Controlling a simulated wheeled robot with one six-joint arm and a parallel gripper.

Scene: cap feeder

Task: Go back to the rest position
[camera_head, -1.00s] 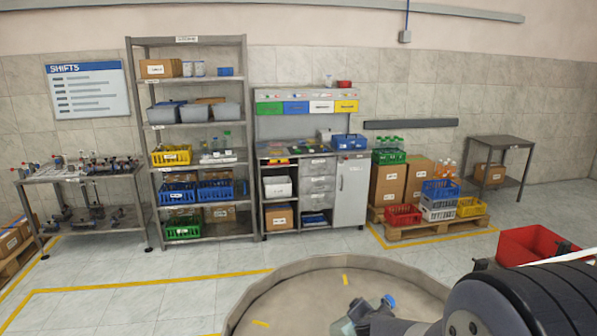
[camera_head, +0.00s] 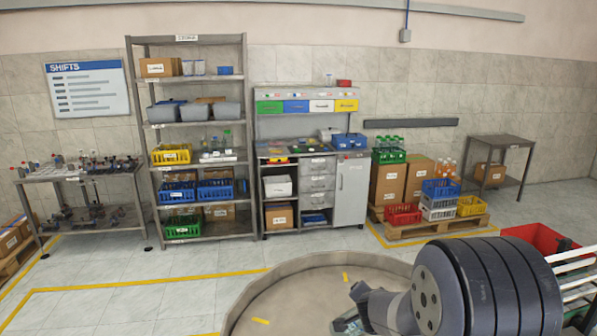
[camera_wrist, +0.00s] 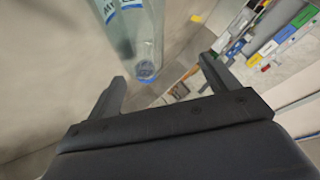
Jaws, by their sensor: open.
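My gripper (camera_wrist: 163,68) is open in the wrist view, with one finger on each side. A clear bottle (camera_wrist: 143,25) with a blue cap (camera_wrist: 147,71) shows between and beyond the fingers. They do not look closed on it, and I cannot tell the exact gap. In the head view my arm fills the lower right. A pale piece that may be the bottle (camera_head: 345,324) shows at the arm's end, mostly hidden.
A large round beige basin (camera_head: 290,268) with yellow marks lies in front. A red crate (camera_head: 535,236) and white bars (camera_head: 575,265) stand at the right. A shelf rack (camera_head: 247,130), a workbench (camera_head: 300,153) and a pallet (camera_head: 430,228) line the wall. Open floor lies between.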

